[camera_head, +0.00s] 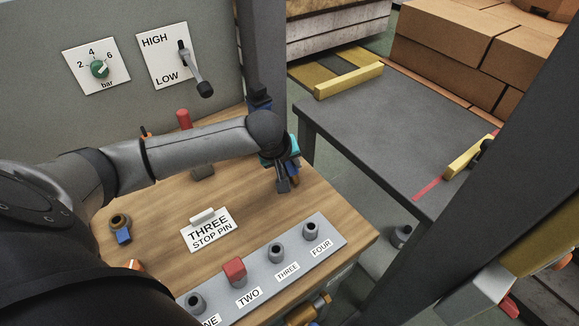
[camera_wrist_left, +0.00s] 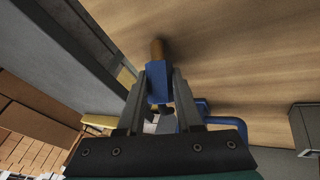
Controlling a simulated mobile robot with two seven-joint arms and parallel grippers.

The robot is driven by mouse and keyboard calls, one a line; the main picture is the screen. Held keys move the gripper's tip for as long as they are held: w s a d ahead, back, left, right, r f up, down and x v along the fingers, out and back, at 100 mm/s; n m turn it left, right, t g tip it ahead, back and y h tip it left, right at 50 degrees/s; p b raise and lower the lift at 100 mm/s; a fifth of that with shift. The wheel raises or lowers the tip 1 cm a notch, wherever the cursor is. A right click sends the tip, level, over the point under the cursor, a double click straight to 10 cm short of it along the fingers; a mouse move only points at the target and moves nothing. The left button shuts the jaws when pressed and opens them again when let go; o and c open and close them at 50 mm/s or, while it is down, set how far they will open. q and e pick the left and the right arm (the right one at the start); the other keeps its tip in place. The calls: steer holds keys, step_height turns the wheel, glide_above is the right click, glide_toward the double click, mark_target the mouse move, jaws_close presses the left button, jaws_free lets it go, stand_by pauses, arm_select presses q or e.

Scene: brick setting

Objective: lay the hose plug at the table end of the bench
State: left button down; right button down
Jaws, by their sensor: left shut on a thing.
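My left gripper (camera_head: 285,187) is low over the right part of the wooden bench (camera_head: 330,213), near the end beside the dark grey table (camera_head: 370,125). It points down. In the left wrist view the gripper (camera_wrist_left: 160,90) is shut on the hose plug (camera_wrist_left: 158,82), a blue block with a brass tip. The tip points at the wooden top; I cannot tell whether it touches. In the head view the plug (camera_head: 295,180) is mostly hidden behind the fingers. My right gripper is not in view.
A grey strip (camera_head: 262,268) with numbered sockets runs along the front; a red pin (camera_head: 234,270) stands at TWO. A brass fitting with a blue part (camera_head: 122,225) is at the left. A panel (camera_head: 150,20) stands behind.

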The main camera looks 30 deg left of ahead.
arm_select(q)
steer(key=shift+f, duration=0.15)
steer(key=c, duration=0.6)
jaws_free()
steer(key=shift+r, duration=0.3)
steer(key=p+v, duration=0.3)
steer(key=v, duration=0.8)
steer(key=shift+s+r, duration=0.25)
steer(key=shift+r, duration=0.05)
steer(key=shift+d, duration=0.1)
